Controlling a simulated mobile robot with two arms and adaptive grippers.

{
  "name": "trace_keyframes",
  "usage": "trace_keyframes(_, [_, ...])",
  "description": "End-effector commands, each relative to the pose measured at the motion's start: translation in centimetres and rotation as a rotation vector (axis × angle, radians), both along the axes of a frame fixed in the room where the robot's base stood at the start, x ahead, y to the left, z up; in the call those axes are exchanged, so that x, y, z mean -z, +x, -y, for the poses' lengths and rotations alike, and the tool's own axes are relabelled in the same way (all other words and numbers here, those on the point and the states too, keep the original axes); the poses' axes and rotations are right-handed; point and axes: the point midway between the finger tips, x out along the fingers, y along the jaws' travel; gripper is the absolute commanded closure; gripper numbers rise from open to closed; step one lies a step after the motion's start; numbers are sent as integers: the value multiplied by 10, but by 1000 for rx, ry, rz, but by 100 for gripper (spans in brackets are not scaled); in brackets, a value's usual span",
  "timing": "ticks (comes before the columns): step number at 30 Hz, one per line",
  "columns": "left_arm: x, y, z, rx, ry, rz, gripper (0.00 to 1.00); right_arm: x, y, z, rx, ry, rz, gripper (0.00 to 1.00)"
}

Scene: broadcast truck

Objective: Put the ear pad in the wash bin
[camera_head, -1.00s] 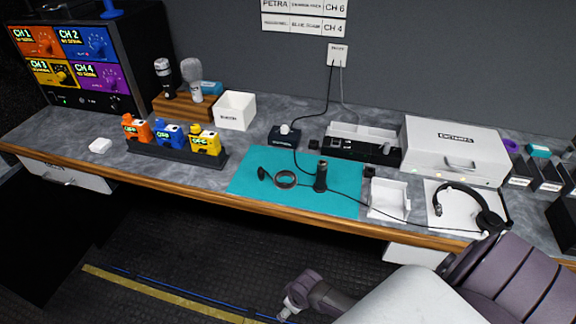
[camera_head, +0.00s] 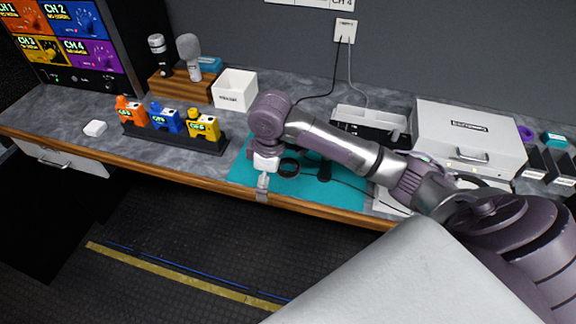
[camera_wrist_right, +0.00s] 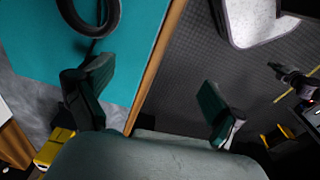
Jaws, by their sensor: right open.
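The dark ring-shaped ear pad (camera_head: 289,167) lies on the teal mat (camera_head: 240,170) near the desk's front edge. It shows partly at the top left of the right wrist view (camera_wrist_right: 90,20). My right gripper (camera_head: 263,187) is open and empty at the mat's front edge, to the left of the ear pad and apart from it. Its two dark green-faced fingers stand wide apart in the wrist view (camera_wrist_right: 155,105). A white open bin (camera_head: 235,90) with an unreadable label stands behind the mat. A jointed part (camera_wrist_right: 292,80), possibly my left gripper, shows over the floor; its fingers are unclear.
Orange, blue and yellow packs (camera_head: 203,126) stand in a dark rack left of the mat. Microphones (camera_head: 188,50) stand on a wooden block. A white case (camera_head: 468,135) is at the right.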

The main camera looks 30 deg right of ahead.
Motion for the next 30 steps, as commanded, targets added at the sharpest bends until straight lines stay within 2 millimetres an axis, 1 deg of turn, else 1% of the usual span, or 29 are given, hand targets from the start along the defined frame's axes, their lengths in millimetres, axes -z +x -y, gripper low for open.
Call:
trace_keyframes(1, [0, 1, 0, 0, 1, 1, 100, -16, 12, 16, 9, -21, -3, 6])
trace_keyframes(6, [-1, 3, -1, 0, 1, 5, 100, -64, 35, 63, 49, -56, -48, 6])
trace_keyframes(9, [-1, 6, 0, 0, 0, 9, 100, -86, 40, 82, 71, -58, -65, 6])
trace_keyframes(12, [-1, 8, 0, 0, -1, 12, 100, -94, 42, 90, 82, -56, -76, 6])
trace_keyframes(14, [-2, 8, 0, 0, -1, 12, 100, -91, 42, 91, 84, -54, -80, 6])
trace_keyframes(15, [-3, 8, 0, 0, -1, 12, 100, -85, 42, 91, 84, -54, -82, 6])
trace_keyframes(21, [-8, 8, 0, 0, -1, 12, 100, -46, 41, 91, 84, -54, -82, 6])
trace_keyframes(24, [-9, 7, 0, 0, -1, 12, 100, -29, 42, 90, 84, -53, -81, 6])
trace_keyframes(27, [-10, 7, 0, 0, 0, 11, 100, -17, 42, 90, 83, -54, -79, 6])
trace_keyframes(30, [-11, 6, 0, -1, 0, 10, 100, -11, 42, 90, 82, -54, -77, 6])
